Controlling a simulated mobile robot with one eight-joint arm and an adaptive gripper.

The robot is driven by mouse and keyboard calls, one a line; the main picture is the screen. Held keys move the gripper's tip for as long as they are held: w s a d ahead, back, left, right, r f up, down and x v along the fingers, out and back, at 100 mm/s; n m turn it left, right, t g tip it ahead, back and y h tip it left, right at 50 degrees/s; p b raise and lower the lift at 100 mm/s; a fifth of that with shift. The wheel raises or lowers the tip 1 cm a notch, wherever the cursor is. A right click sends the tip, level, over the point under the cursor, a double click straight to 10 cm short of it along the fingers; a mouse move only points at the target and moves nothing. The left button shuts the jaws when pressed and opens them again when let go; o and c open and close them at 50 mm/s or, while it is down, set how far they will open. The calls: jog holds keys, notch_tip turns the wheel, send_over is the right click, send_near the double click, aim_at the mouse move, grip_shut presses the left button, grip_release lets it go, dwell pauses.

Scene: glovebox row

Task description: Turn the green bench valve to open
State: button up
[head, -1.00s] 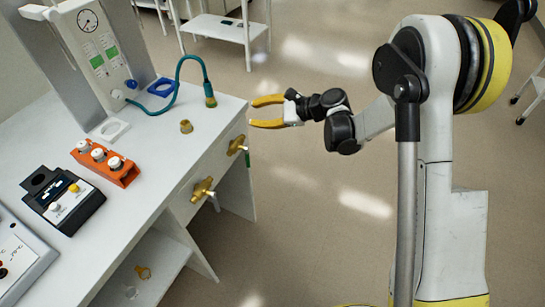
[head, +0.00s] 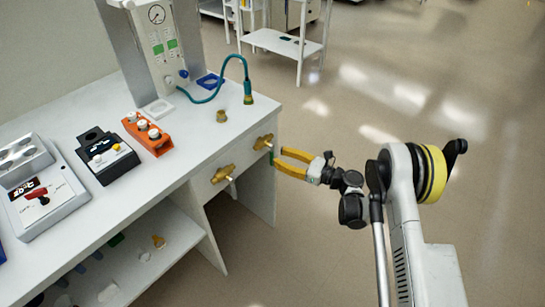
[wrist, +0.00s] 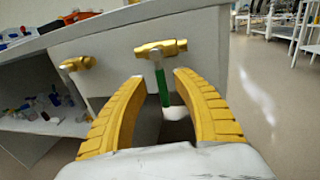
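The green valve has a brass body (head: 263,141) on the front face of the bench, near its right end. Its green lever (head: 271,157) hangs down. In the wrist view the brass body (wrist: 160,47) is ahead and the green lever (wrist: 163,87) shows between my fingers. My gripper (head: 279,160) is open, its yellow fingertips close to the lever; it also shows in the wrist view (wrist: 160,76). I cannot tell whether the fingers touch the lever. A second brass valve (head: 222,174) sits to the left; it also shows in the wrist view (wrist: 77,64).
The white bench top (head: 200,130) carries an orange rack (head: 150,138), a black device (head: 106,158) and a gauge panel with a teal hose (head: 235,72). A lower shelf (head: 150,240) holds small items. The floor to the right is clear; a white cart (head: 285,45) stands behind.

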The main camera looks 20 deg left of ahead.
aim_at(272, 153)
jog(key=shift+w+a+b, duration=0.2)
jog(key=shift+a+b, duration=0.05)
jog(key=shift+a, duration=0.7)
jog(key=shift+w+a+b, duration=0.2)
jog(key=shift+a, duration=0.75)
grip_shut()
